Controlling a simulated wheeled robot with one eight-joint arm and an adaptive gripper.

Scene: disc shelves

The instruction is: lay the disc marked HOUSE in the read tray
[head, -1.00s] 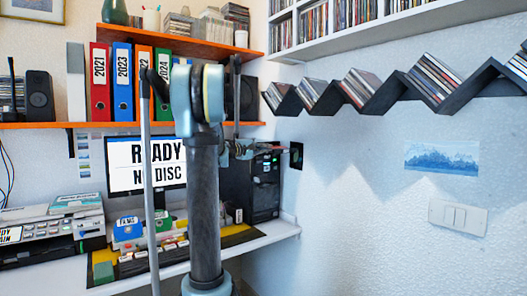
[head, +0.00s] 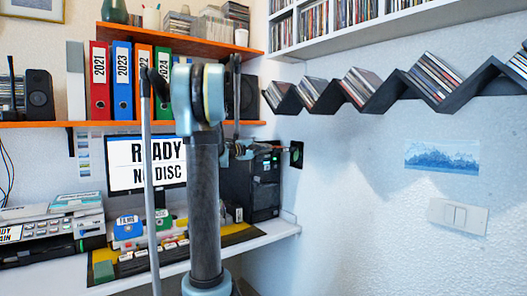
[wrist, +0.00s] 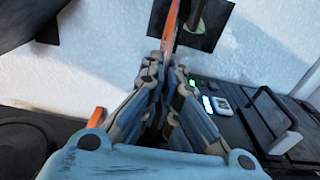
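My gripper (wrist: 166,75) has its fingers close together around a thin orange disc-like thing (wrist: 172,28), seen edge-on in the wrist view. Its marking cannot be read, so I cannot tell whether it is the HOUSE disc. A dark square plate (wrist: 190,22) with a greenish round part is on the wall just beyond the fingertips. I cannot make out the read tray. The monitor (head: 126,165) reads READY NO DISC.
A zigzag shelf (head: 385,100) of disc cases hangs on the right wall. Coloured binders (head: 122,85) stand on an orange shelf (head: 30,125). A printer-like device (head: 45,228) and small labelled boxes (head: 128,228) are on the white desk (head: 285,235). The right wall below the shelf is mostly clear.

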